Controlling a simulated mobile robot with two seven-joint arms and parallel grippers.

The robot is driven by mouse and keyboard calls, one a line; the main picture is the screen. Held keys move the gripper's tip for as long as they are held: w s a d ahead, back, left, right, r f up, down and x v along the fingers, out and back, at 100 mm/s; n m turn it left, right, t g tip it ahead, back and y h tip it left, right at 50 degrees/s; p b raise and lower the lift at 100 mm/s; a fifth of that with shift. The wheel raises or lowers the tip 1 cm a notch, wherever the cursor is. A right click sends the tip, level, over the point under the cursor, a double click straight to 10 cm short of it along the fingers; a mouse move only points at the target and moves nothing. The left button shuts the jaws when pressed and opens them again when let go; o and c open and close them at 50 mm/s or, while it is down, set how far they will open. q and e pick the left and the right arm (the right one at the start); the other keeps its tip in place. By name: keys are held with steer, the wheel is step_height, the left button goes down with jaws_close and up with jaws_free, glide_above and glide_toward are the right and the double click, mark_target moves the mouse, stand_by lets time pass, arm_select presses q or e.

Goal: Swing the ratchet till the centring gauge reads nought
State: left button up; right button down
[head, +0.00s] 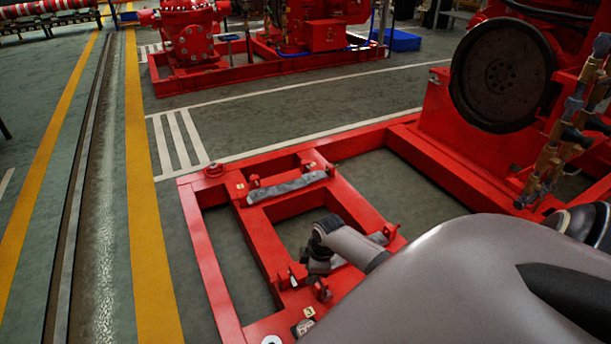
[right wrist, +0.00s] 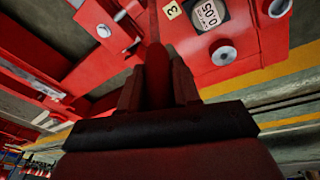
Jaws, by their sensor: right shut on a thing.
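My right gripper (head: 318,268) reaches down to the near part of the red base frame (head: 222,262) in the head view. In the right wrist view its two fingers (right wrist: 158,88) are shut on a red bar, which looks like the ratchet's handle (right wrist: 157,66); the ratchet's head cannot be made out. The centring gauge (right wrist: 208,14) is at the top of the right wrist view, just beyond the fingers, with a pale face that reads 0.05. It also shows small at the bottom of the head view (head: 303,327). My left gripper is not in view.
A yellow tag marked 3 (right wrist: 173,10) sits beside the gauge. A grey bar (head: 287,187) lies across the frame. A large dark flywheel (head: 502,75) and brass pipework (head: 560,130) stand at the right. Clear floor lies left of the frame.

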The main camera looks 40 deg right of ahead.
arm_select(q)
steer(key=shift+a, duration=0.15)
arm_select(e)
steer(key=shift+s+d, duration=0.1)
steer(key=shift+d, duration=0.25)
steer(key=c, duration=0.9)
jaws_free()
steer(key=shift+r, duration=0.15)
steer(key=shift+r+p, duration=0.3)
steer(key=p+v, duration=0.3)
steer(key=v, duration=0.2)
steer(key=shift+s+d, duration=0.1)
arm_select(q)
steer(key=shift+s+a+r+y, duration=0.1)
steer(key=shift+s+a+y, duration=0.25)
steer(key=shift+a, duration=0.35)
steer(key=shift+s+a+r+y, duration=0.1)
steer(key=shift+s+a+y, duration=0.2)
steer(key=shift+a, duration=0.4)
arm_select(e)
steer(key=shift+s+r, duration=0.2)
steer(key=shift+r, duration=0.45)
